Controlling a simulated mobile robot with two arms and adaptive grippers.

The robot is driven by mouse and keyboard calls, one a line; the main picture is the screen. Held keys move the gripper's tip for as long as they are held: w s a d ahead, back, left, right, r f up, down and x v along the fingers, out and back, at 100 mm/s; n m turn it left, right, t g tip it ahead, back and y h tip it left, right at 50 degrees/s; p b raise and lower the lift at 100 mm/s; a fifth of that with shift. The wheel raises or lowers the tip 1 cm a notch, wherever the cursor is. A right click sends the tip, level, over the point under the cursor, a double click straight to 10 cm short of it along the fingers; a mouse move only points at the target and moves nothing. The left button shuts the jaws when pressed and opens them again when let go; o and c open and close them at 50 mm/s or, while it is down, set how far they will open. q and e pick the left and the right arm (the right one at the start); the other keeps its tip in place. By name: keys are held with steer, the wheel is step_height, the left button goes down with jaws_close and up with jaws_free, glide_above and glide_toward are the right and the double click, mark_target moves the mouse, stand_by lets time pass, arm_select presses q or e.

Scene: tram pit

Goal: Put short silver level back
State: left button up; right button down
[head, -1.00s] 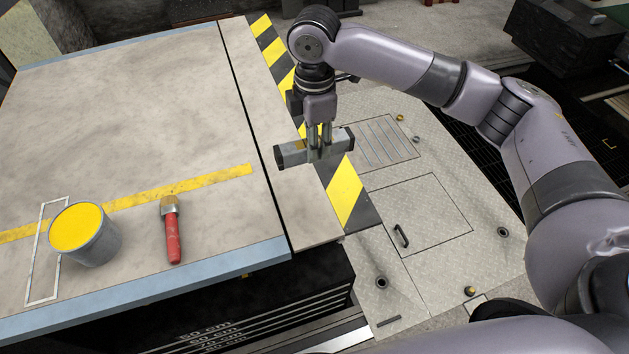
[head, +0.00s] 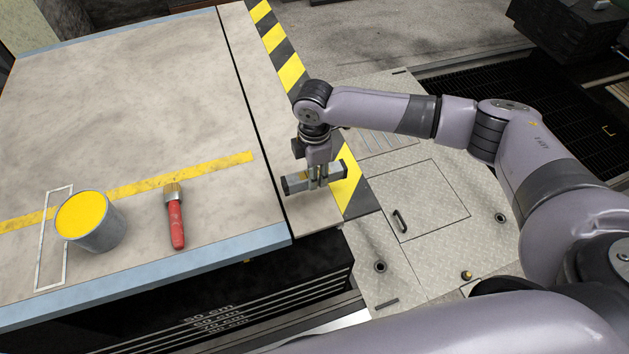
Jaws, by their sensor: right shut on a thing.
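The short silver level (head: 298,184) is a small silver bar with dark end caps. My right gripper (head: 317,182) is shut on it near its middle and points down. The level is over the right edge part of the workbench top (head: 130,90), beside the yellow and black striped edge. I cannot tell whether it touches the surface. A white rectangular outline (head: 49,273) is marked on the bench at the left, partly hidden by a paint bucket. My left gripper is not in view.
The grey bucket of yellow paint (head: 95,228) stands on the outline's right side. A brush with a red handle (head: 176,222) lies right of it. A yellow line (head: 180,178) crosses the bench. The bench middle is clear. Drawers marked in cm (head: 215,318) are below the front edge.

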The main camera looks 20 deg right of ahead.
mark_target(315, 193)
steer(key=shift+f, duration=0.75)
step_height(315, 193, down, 3)
steer(key=shift+p, duration=0.75)
steer(key=shift+f, duration=0.25)
steer(key=shift+f, duration=0.2)
steer(key=c, duration=1.2)
jaws_free()
steer(key=shift+c, duration=0.2)
